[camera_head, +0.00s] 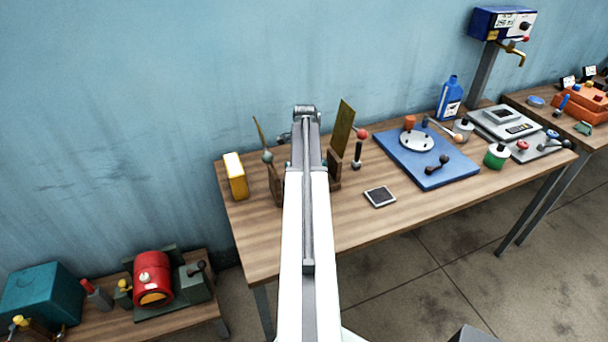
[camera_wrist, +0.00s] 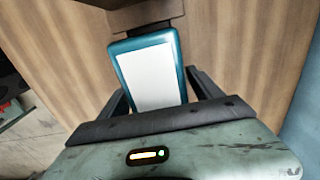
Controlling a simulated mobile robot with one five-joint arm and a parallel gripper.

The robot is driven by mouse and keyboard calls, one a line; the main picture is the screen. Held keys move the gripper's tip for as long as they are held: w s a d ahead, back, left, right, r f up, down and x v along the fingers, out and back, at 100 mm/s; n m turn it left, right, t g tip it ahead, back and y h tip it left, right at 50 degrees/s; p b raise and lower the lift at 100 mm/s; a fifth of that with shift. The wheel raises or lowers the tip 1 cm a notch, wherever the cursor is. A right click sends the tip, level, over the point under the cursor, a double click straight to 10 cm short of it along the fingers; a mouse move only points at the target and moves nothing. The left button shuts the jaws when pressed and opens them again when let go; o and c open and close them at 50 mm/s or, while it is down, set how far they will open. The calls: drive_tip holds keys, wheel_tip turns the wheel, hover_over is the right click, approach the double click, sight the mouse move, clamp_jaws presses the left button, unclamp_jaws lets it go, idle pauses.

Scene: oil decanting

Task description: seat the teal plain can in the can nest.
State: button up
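The teal plain can (camera_wrist: 123,75) shows in the wrist view, with a white face toward the camera and a teal border. The dark fingers of my gripper (camera_wrist: 158,85) lie close along both its sides and appear shut on it. The lower end of the can is hidden behind my gripper's body. I cannot make out the can nest for certain; a brown block with a dark edge (camera_wrist: 145,17) lies just beyond the can in the wrist view.
The front of the table is clear.

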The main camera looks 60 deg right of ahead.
wheel_tip(320, 180, up, 12)
drive_tip(key=p, duration=1.2)
drive_tip(key=shift+r+p, duration=0.25)
drive_tip(key=shift+p, duration=0.05)
drive_tip(key=shift+f, duration=0.1)
